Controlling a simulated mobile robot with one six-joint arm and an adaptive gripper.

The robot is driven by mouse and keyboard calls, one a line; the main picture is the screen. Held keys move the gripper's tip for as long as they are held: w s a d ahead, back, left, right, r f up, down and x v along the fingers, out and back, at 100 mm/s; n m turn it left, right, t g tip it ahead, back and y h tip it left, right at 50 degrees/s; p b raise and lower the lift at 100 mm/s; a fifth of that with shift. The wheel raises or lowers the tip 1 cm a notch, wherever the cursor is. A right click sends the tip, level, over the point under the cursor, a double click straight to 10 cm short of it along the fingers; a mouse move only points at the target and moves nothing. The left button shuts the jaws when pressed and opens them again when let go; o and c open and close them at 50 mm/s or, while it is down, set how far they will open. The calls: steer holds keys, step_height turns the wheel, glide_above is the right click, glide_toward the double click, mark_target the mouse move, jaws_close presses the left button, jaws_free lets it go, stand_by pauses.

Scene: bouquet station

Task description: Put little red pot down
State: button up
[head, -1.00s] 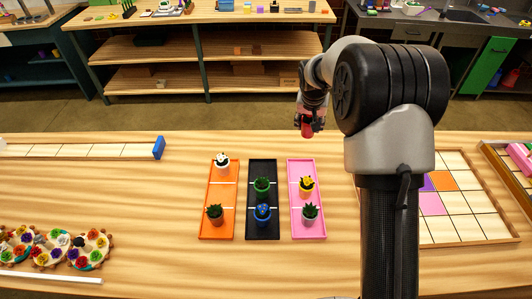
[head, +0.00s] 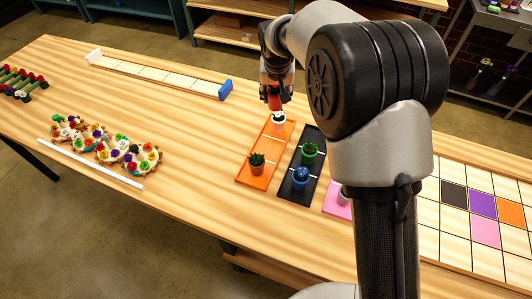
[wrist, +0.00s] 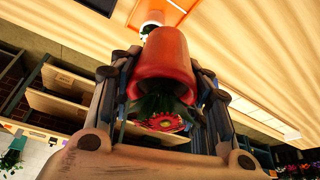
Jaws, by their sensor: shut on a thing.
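My gripper (head: 272,88) is shut on the little red pot (head: 274,101). The wrist view shows the red pot (wrist: 166,60) between both fingers, with green leaves and a red flower (wrist: 163,121). The gripper holds it in the air at the far end of the orange tray (head: 266,144). A white pot (head: 279,122) stands at that end of the tray, close below or in front of the red pot; the exact gap is unclear. An orange pot (head: 257,167) with a dark green plant stands at the tray's near end.
The black tray (head: 309,166) beside it holds a green pot (head: 309,153) and a blue pot (head: 300,180). My arm hides most of the pink tray (head: 335,209). Flower wreaths (head: 127,150) lie at left. Bare table lies left of the orange tray.

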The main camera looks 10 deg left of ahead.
steer(key=shift+s+a, duration=0.35)
steer(key=shift+a, duration=0.3)
steer(key=shift+s+a+f, duration=0.1)
steer(key=shift+s+a, duration=0.05)
steer(key=shift+a, duration=0.1)
step_height(320, 180, down, 20)
steer(key=b, duration=0.5)
steer(key=shift+a, duration=0.1)
steer(key=o, duration=1.4)
